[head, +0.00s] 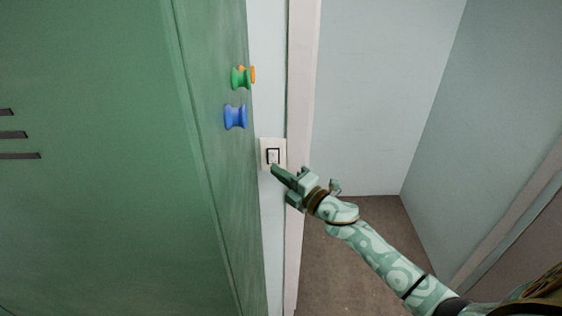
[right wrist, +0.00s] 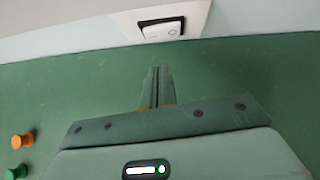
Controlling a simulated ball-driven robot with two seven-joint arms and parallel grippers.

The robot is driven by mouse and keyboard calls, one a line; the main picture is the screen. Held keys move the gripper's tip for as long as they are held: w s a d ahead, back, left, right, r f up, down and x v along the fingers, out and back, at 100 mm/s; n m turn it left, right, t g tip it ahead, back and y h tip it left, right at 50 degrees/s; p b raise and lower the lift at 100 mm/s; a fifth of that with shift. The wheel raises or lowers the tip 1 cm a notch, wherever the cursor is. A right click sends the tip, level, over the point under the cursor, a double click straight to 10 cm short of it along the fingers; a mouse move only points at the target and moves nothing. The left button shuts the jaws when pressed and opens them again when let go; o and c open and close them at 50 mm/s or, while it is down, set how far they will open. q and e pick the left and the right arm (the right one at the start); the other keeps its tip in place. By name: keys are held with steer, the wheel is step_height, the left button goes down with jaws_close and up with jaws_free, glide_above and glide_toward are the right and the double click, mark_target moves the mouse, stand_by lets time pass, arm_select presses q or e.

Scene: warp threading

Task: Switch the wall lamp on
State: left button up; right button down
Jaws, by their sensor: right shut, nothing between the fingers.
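The light switch (head: 273,155) is a white plate with a dark-framed white rocker, on the narrow pale wall strip beside the green cabinet. It also shows at the top of the right wrist view (right wrist: 162,29), where a round mark is visible on the rocker. My right gripper (head: 276,170) is shut and empty, its fingertips just below the rocker in the head view. In the right wrist view the closed fingertips (right wrist: 158,70) point toward the switch, with a gap between them in the picture. I cannot tell the depth between them. The lamp and my left gripper are not in view.
The green cabinet (head: 120,160) fills the left side. Blue (head: 235,117), green (head: 238,80) and orange (head: 252,74) knobs stick out from its side above the switch. A white door frame (head: 300,80) stands right of the switch, with an open space beyond.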

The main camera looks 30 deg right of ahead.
mark_target(270, 155)
steer(key=shift+w+d+r, duration=0.1)
steer(key=shift+w+d, duration=0.35)
steer(key=shift+w, duration=0.35)
steer(key=shift+w+d+r, duration=0.1)
steer(key=shift+w+d, duration=0.35)
steer(key=shift+w, duration=0.35)
